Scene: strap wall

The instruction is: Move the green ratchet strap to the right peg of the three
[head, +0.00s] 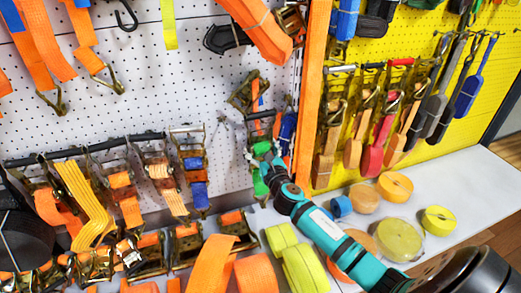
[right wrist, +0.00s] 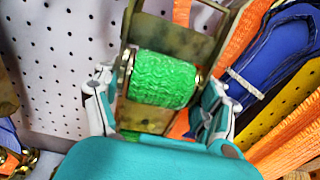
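The green ratchet strap (head: 260,150) hangs on the white pegboard beside the orange upright strip. Its green webbing roll (right wrist: 163,80) sits in a brass-coloured metal frame in the right wrist view. My right gripper (head: 265,167) is at the strap, partly hiding its lower part. In the right wrist view, the fingers of my right gripper (right wrist: 160,106) are spread on either side of the roll and frame. I see a narrow gap at the left; contact at the right is unclear. A thin hook (head: 222,119) shows left of the strap. I cannot make out the three pegs clearly. My left gripper is out of view.
A blue strap (head: 288,126) hangs close to the right of the green one. Several ratchet straps (head: 194,165) hang to the left. Tape rolls (head: 397,240) and orange webbing (head: 255,272) lie on the white shelf below. A yellow panel (head: 430,75) holds more straps.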

